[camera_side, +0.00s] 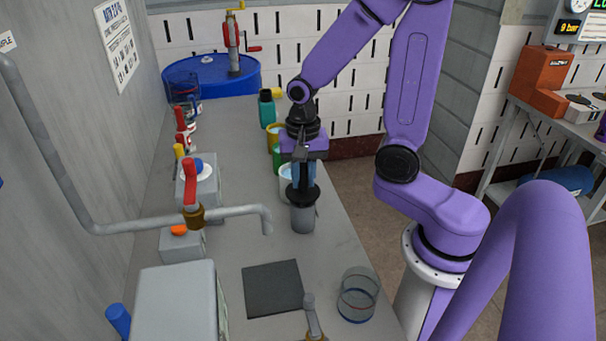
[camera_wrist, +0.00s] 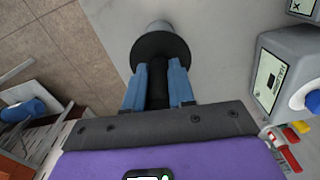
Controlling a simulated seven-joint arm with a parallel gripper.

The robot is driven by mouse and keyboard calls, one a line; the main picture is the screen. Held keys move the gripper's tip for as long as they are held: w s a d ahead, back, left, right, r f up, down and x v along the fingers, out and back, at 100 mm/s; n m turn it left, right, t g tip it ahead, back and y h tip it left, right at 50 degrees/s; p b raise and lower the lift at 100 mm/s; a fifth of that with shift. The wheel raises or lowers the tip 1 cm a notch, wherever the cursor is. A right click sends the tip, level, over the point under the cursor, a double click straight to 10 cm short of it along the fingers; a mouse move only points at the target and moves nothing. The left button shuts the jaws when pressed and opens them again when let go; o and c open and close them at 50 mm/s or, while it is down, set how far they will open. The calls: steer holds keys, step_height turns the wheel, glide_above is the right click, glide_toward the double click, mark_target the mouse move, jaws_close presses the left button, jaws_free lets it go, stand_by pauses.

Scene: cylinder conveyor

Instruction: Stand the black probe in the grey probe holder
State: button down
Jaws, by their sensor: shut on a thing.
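My gripper (camera_side: 303,172) points straight down over the bench, its blue fingers shut on the black probe (camera_side: 303,196). The probe is upright, with a wide black disc low on it. In the wrist view the probe's dark shaft (camera_wrist: 157,88) shows between both blue fingers (camera_wrist: 158,76). The grey probe holder (camera_side: 303,220) is a short upright cylinder directly below the disc. The holder's grey side also shows past the disc in the wrist view (camera_wrist: 159,27). The disc hides the holder's mouth, and I cannot tell whether the disc rests on it.
A dark square mat (camera_side: 273,287) and a clear glass dish (camera_side: 357,296) lie nearer the camera. A grey pipe with a red-handled valve (camera_side: 191,190) reaches in from the left. A white-rimmed cup (camera_side: 285,172) and coloured containers (camera_side: 267,110) stand behind the holder.

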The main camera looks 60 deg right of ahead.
steer(key=shift+f, duration=0.8)
steer(key=shift+f, duration=0.2)
stand_by(0.5)
steer(key=c, duration=0.9)
jaws_free()
steer(key=shift+o, duration=0.2)
steer(key=shift+r, duration=0.1)
step_height(320, 180, up, 17)
steer(key=shift+r, duration=0.15)
